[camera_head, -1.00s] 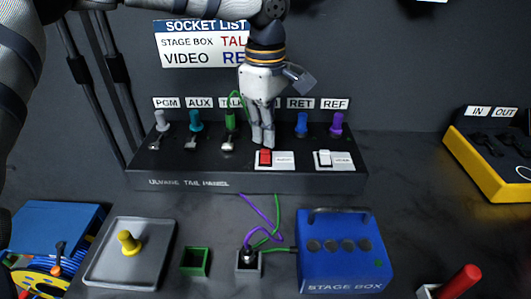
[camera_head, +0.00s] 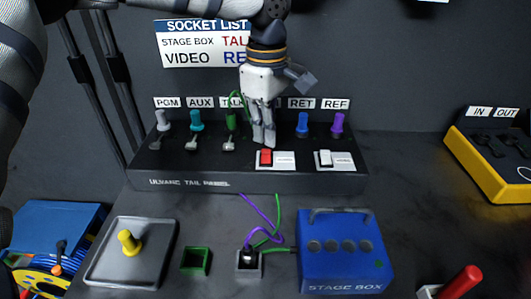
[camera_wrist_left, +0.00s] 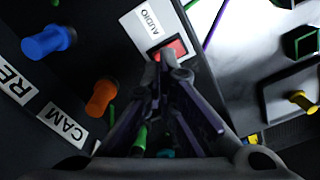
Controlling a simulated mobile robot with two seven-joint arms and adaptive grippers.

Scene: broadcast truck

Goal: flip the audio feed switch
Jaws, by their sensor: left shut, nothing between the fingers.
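The audio switch is a red rocker (camera_head: 265,157) on a white plate on the front part of the black tail panel (camera_head: 190,180). In the left wrist view the red rocker (camera_wrist_left: 174,49) sits beside the label AUDIO. My left gripper (camera_head: 264,146) is shut and empty, pointing down just behind the red rocker. In the left wrist view its fingertips (camera_wrist_left: 168,70) overlap the near edge of the rocker; I cannot tell whether they touch it. A second switch, a white rocker (camera_head: 325,157), stands to the right. My right gripper is not in view.
Coloured plugs stand along the panel's back, including a blue plug (camera_head: 302,124) and a purple plug (camera_head: 338,122). In front lie a blue stage box (camera_head: 345,270), a grey tray (camera_head: 112,270) with a yellow knob, and a green open box (camera_head: 196,261). A yellow case (camera_head: 478,165) is at right.

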